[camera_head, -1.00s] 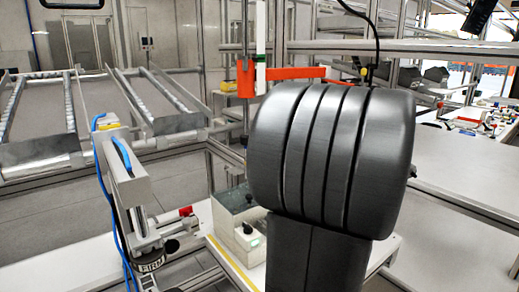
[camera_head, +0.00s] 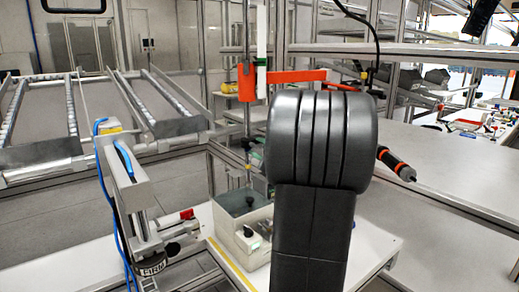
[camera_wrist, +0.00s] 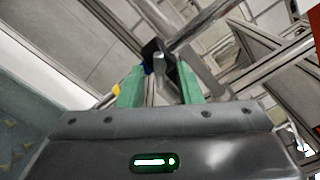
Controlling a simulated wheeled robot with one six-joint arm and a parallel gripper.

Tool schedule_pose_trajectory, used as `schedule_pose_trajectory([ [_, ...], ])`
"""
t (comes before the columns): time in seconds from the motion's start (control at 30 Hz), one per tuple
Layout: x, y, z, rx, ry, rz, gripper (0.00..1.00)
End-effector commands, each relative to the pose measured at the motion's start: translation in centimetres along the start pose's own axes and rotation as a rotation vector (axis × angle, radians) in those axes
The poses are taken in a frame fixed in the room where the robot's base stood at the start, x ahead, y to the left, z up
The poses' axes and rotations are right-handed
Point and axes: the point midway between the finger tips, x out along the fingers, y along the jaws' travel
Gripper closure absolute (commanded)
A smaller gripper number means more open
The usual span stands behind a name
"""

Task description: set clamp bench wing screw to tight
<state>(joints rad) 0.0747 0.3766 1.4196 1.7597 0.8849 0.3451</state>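In the wrist view my gripper (camera_wrist: 160,72) shows two green fingers standing apart with a visible gap. A small dark part with a silver pin (camera_wrist: 159,62) shows between and just beyond the fingertips, next to a metal bar. It may be the clamp's wing screw, but I cannot tell for sure, nor whether the fingers touch it. Its tightness cannot be read. In the head view my dark arm fills the middle and hides most of the gripper.
A grey fixture with a blue hose (camera_head: 121,165) stands at left. A grey box with black knobs (camera_head: 243,222) sits on the white bench (camera_head: 376,246). A black and orange tool (camera_head: 396,164) is right of my arm. An orange bracket (camera_head: 247,83) is behind.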

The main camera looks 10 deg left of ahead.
Motion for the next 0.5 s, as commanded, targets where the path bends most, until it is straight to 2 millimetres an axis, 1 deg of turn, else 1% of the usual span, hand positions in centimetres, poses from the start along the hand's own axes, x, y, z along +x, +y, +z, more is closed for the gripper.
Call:
schedule_pose_trajectory([
  [0.1, -0.02, 0.00, 0.00, 0.000, 0.000, 0.000, 0.68],
  [0.13, -0.02, 0.00, 0.00, 0.000, 0.000, 0.000, 0.70],
  [0.2, -0.03, 0.00, 0.01, 0.000, 0.000, 0.000, 0.84],
  [0.27, -0.04, 0.00, 0.00, 0.000, 0.000, 0.000, 0.96],
  [0.3, -0.04, 0.00, 0.00, 0.000, 0.000, 0.000, 1.00],
  [0.5, -0.05, 0.06, -0.03, -0.004, 0.000, 0.000, 1.00],
])
